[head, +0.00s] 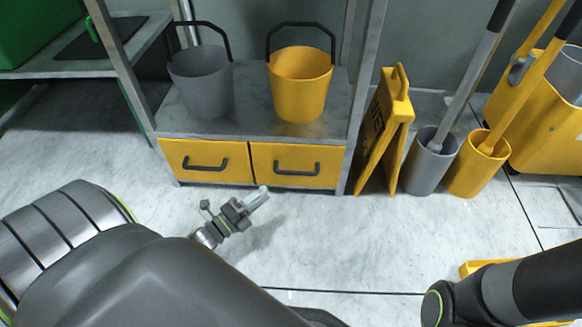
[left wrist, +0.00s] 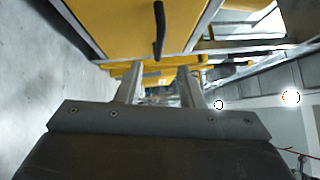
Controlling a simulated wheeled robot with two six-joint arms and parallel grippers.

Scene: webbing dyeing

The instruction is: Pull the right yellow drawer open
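The right yellow drawer (head: 264,167) is shut, under the shelf in the head view, with a black bar handle (head: 297,171) across its front. The left yellow drawer (head: 205,155) beside it is also shut. My left gripper (head: 260,195) is low in front of the drawers, just below the right drawer's left part, pointing right and apart from the handle. In the left wrist view, its two fingers (left wrist: 158,85) are spread with nothing between them. A yellow drawer front (left wrist: 120,25) and black handle (left wrist: 159,30), apparently the right drawer's, lie above and beyond the fingertips.
A grey bucket (head: 202,85) and a yellow bucket (head: 300,82) stand on the shelf (head: 240,127). Right of the drawers are a yellow floor sign (head: 386,125), two mop holders and a yellow cart (head: 535,115). Floor in front is mostly clear. My right arm shows at lower right.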

